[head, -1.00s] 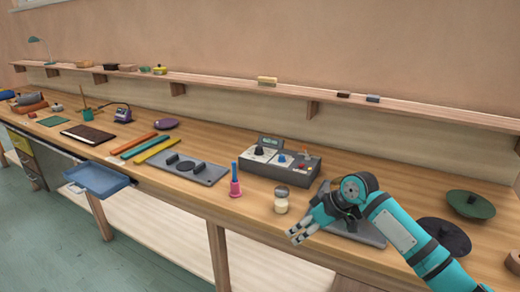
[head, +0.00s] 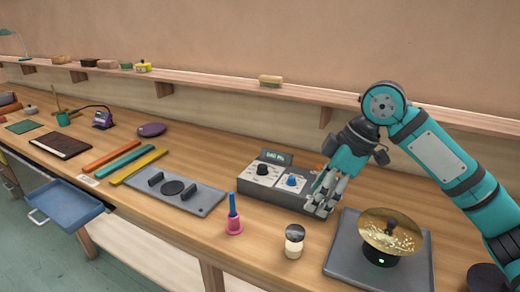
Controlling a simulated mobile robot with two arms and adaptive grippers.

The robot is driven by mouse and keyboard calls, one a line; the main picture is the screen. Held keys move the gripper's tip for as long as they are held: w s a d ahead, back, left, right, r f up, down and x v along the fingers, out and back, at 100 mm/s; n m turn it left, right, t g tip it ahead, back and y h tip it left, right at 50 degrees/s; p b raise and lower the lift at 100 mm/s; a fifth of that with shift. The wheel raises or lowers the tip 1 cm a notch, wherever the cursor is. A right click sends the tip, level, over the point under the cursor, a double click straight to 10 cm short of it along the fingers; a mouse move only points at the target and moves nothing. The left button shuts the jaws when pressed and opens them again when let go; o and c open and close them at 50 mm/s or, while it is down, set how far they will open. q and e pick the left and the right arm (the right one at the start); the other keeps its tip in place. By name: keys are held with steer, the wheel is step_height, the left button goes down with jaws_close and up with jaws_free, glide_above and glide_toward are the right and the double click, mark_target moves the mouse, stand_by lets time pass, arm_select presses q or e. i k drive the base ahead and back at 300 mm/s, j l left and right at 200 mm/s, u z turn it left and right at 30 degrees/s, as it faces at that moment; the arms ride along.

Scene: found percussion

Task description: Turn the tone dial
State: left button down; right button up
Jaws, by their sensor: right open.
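A grey control box (head: 280,212) stands on the bench with a small lit display (head: 275,156) at its back edge. A black dial (head: 262,169) sits on its left panel and a blue dial (head: 292,180) on the panel beside it; no readable label shows which one sets the tone. My right gripper (head: 320,207) is open, pointing down at the right end of the box, to the right of the blue dial. It holds nothing and hides the box's right part. My left gripper is out of view.
A pink-and-blue handbell (head: 234,218) and a small shaker jar (head: 294,241) stand in front of the box. A gold cymbal (head: 391,231) stands on a grey plate (head: 345,258) at right.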

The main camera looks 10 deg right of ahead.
mark_target(262, 171)
steer(key=i, duration=1.15)
